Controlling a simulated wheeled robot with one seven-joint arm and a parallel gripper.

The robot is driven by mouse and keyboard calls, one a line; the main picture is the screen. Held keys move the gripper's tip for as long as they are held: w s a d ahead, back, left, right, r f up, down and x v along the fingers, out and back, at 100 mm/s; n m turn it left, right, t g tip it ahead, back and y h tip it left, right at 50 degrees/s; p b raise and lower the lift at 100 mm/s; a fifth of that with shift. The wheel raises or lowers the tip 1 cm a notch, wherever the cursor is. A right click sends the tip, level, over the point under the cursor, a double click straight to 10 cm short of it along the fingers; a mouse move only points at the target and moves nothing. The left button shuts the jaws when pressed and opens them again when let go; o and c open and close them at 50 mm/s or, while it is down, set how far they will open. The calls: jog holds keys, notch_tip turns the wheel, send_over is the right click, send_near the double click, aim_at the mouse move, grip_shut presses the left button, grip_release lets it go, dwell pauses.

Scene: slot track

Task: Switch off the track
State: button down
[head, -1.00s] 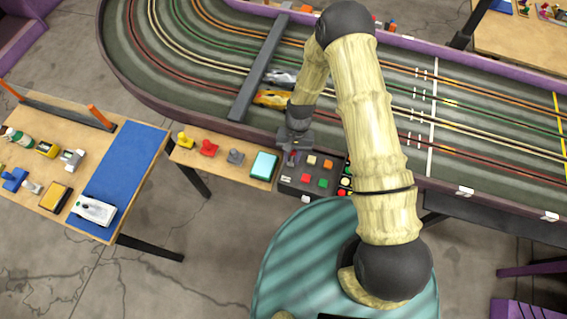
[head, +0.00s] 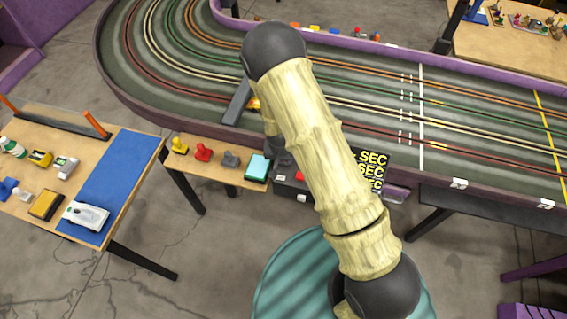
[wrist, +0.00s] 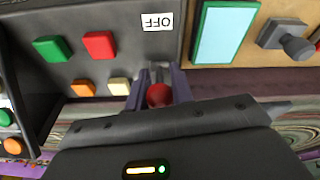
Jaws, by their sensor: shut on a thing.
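My gripper (wrist: 160,88) is shut on a lever with a round red knob (wrist: 159,96), which shows between its two fingers in the wrist view. The lever stands on a dark control panel (wrist: 70,70), at the side away from the white OFF label (wrist: 157,21). How far the lever tilts is hard to tell. In the head view my arm hides the gripper's fingers, the lever and most of the panel (head: 283,189). The slot track (head: 205,112) lies behind the panel.
Beside the lever are green (wrist: 52,48), red (wrist: 99,45), orange (wrist: 83,88) and cream (wrist: 119,86) buttons. A yellow-lettered sign (head: 372,168) stands right of my arm.

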jog(key=shift+s+f+t+h+b, duration=0.2)
jog(key=shift+s+t+b, duration=0.1)
jog(key=shift+t+b, duration=0.35)
jog(key=shift+s+f+t+h+b, duration=0.2)
jog(key=shift+s+t+b, duration=0.1)
jog(key=shift+t+b, duration=0.3)
jog(key=shift+s, duration=0.1)
jog(key=c, duration=1.3)
grip_release()
jog(key=shift+w, duration=0.2)
jog(key=shift+a+r, duration=0.1)
jog(key=shift+r, duration=0.15)
jog(key=shift+s+a+r, duration=0.1)
jog(key=shift+r, duration=0.15)
jog(key=v, duration=0.5)
jog(key=p+v, duration=0.1)
jog(key=v, duration=0.5)
jog(key=p+v, duration=0.1)
jog(key=v, duration=0.4)
jog(key=shift+s+r, duration=0.1)
jog(key=shift+s, duration=0.3)
